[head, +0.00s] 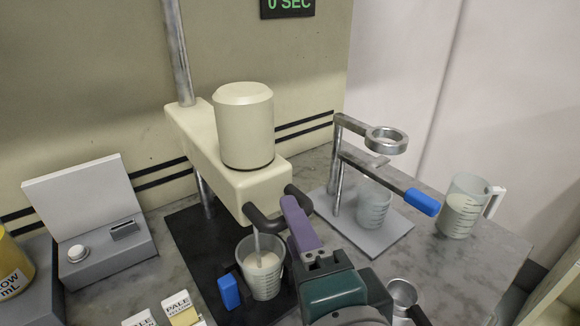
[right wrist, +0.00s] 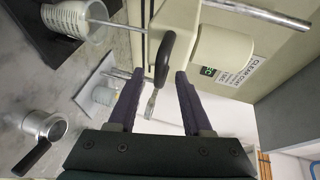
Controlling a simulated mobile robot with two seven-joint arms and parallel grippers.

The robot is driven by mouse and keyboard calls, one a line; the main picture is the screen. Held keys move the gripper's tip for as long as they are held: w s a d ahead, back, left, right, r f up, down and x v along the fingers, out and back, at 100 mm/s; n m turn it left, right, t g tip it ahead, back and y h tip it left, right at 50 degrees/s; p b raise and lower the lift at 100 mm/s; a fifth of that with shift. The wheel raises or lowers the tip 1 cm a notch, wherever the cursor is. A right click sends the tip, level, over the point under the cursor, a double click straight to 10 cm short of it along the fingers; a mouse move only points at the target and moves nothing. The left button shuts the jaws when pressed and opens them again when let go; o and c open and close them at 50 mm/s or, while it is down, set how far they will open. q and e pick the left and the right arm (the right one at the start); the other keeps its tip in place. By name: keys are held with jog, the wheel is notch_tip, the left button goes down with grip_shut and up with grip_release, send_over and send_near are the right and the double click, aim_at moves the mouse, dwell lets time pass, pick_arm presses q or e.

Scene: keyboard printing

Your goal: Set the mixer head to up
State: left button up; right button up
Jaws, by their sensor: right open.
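The cream mixer head (head: 245,185) with its round motor housing (head: 244,125) sits low on a metal post (head: 178,60). Its thin shaft reaches down into a beaker (head: 262,272) of pale liquid on the black base. A black handle (head: 263,221) sticks out from the head's front; it also shows in the right wrist view (right wrist: 165,62). My right gripper (right wrist: 160,76) is open, with its purple fingertips on either side of the handle's end. I cannot tell whether they touch it. My left gripper is not in view.
Right of the mixer stand a ring stand (head: 386,139) with a blue-handled lever (head: 422,201) over a beaker, and a jug (head: 462,207). A metal cup (head: 403,293) is near my right arm. A grey device with a raised lid (head: 82,198) is at left.

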jog(key=shift+x, duration=1.55)
grip_shut()
